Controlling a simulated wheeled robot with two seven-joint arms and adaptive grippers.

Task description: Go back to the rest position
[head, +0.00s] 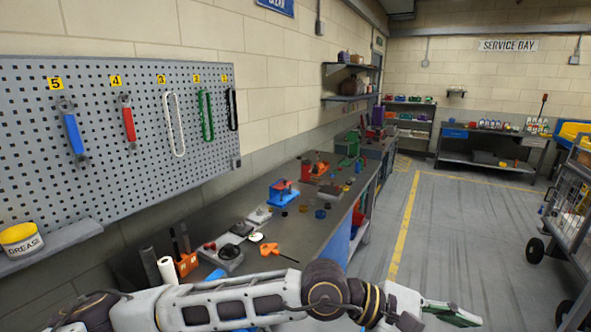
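My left arm comes in from the lower left and stretches across the bottom of the head view. Its gripper (456,314) is at the lower right, above the grey floor and to the right of the workbench (328,219). The fingers are small and seen edge-on, so I cannot tell whether they are open or shut. I see no object between them. My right gripper is not in view.
A pegboard (140,100) with tools on numbered hooks is on the left wall. A grease tub (20,239) stands on a ledge below it. Tools and parts cover the workbench. A wire cart (570,215) stands at right; the floor between is clear.

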